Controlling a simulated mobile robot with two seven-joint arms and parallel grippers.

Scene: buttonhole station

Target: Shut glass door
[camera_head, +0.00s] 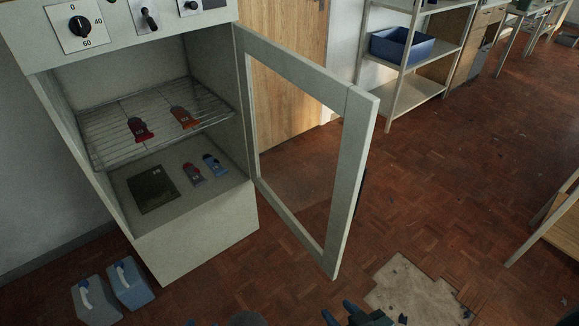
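The glass door (351,180) is a pale frame around a clear pane. It stands wide open, hinged at the right side of the pale cabinet (196,242), and swings out toward me. My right gripper (340,312) is at the bottom edge of the view, below the door's lower free corner and apart from it in the picture. Its dark fingers are spread with nothing seen between them. My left gripper is not in view.
Two blue-grey canisters (129,283) stand at the lower left. A shelf rack (411,92) with a blue bin (402,47) stands behind. Open parquet lies right of the door.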

